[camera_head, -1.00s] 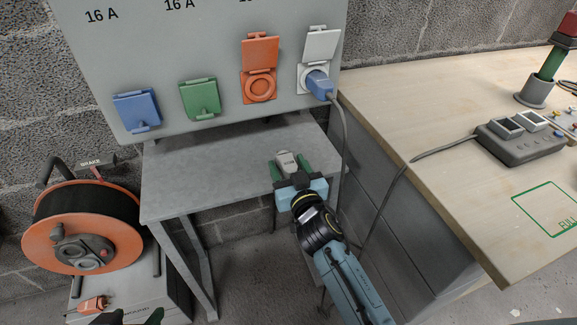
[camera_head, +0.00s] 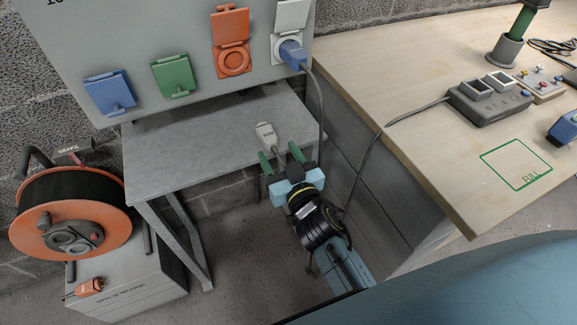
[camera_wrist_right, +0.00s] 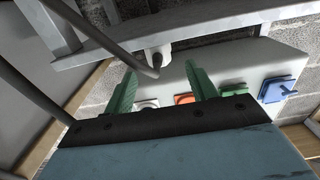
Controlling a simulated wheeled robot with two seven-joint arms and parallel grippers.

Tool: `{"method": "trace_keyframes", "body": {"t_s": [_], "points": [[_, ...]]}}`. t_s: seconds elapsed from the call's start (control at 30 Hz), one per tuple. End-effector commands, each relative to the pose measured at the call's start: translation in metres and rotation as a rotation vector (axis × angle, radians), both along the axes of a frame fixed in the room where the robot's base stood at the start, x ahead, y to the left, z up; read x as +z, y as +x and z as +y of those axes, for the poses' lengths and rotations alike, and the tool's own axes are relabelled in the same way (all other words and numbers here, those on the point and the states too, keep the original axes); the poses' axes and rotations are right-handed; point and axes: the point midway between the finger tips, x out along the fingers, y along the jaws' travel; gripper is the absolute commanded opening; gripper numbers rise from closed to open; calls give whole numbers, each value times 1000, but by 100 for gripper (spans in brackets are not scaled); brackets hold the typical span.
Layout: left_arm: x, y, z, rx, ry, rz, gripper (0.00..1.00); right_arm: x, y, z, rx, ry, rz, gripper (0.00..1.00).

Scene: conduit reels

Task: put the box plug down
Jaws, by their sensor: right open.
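The box plug (camera_head: 266,134), a pale grey plug with a small label, lies on the grey metal shelf (camera_head: 195,150) near its right end. Its cable runs off the shelf's front edge towards my right gripper. My right gripper (camera_head: 281,156) is open, with its green fingers just in front of the plug and apart from it. In the right wrist view the plug (camera_wrist_right: 157,55) shows beyond the open fingers (camera_wrist_right: 160,85), with its cable curving away. My left gripper is not in view.
A grey panel above the shelf holds blue (camera_head: 109,93), green (camera_head: 173,76), orange (camera_head: 232,60) and white sockets; a blue plug (camera_head: 292,53) sits in the white one. An orange cable reel (camera_head: 75,215) stands left. A wooden bench (camera_head: 400,60) stands right. The shelf's left part is clear.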

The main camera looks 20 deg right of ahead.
Motion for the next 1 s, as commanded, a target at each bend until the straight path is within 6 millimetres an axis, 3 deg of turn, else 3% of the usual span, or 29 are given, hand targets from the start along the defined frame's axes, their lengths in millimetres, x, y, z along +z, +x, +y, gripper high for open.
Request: {"method": "trace_keyframes", "body": {"t_s": [0.1,0.3,0.57,0.67,0.87,1.0], "points": [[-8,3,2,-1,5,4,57,0,-22,-1,-2,0,3,57],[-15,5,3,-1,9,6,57,0,-42,-2,-1,0,1,57],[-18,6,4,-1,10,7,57,-1,-47,-4,-7,-1,6,57],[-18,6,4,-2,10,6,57,-6,-50,-15,-43,-8,51,57],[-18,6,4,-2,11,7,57,-39,-76,-62,-177,-35,334,57],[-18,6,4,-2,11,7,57,-68,-114,-79,-195,-59,617,57]]}}
